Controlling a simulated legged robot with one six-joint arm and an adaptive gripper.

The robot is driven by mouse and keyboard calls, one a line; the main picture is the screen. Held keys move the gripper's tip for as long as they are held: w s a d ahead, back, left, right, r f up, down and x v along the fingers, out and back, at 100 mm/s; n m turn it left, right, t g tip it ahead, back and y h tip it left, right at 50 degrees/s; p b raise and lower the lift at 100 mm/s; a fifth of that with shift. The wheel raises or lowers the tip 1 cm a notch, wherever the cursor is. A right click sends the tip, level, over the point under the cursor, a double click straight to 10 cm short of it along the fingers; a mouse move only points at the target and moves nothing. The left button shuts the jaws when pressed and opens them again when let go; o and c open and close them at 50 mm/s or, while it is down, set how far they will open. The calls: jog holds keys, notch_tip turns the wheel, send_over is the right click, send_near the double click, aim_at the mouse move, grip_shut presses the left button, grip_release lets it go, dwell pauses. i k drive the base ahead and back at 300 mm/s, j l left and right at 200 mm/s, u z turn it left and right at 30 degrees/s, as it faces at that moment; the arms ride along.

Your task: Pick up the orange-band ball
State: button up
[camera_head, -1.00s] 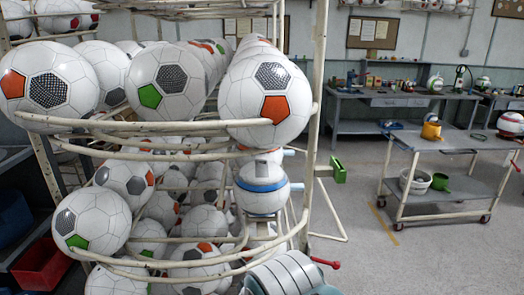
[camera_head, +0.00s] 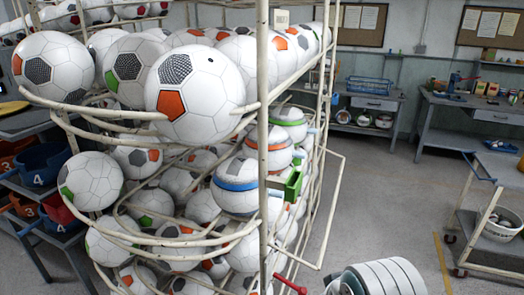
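The orange-band ball (camera_head: 280,149) sits on the side of the white wire rack (camera_head: 263,235), at mid height. A rack post crosses in front of its left part. The blue-band ball (camera_head: 237,183) is in front of it and lower left. The green-band ball (camera_head: 290,122) is behind it. A small green block (camera_head: 293,184) on the rack is just below it at the right. My gripper is not in view; a white ribbed part, likely of my arm, shows at the bottom right, well apart from the ball.
A white-framed cart (camera_head: 483,220) with a bowl stands at the right, workbenches (camera_head: 462,110) behind. Blue bins (camera_head: 62,214) are at the left. A red handle (camera_head: 289,285) sticks out low at the rack. Floor between rack and cart is clear.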

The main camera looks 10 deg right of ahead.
aim_at(281, 152)
jog(key=l+u, duration=0.2)
jog(key=u, duration=0.25)
jog(key=i+l+u, duration=0.15)
jog(key=l+u, duration=0.3)
jog(key=i+l+u, duration=0.1)
jog(key=l+u, duration=0.75)
jog(key=l, duration=0.7)
jog(key=k+l+u, duration=0.1)
jog(key=l, duration=0.65)
jog(key=k+l+u, duration=0.1)
jog(key=l, duration=0.6)
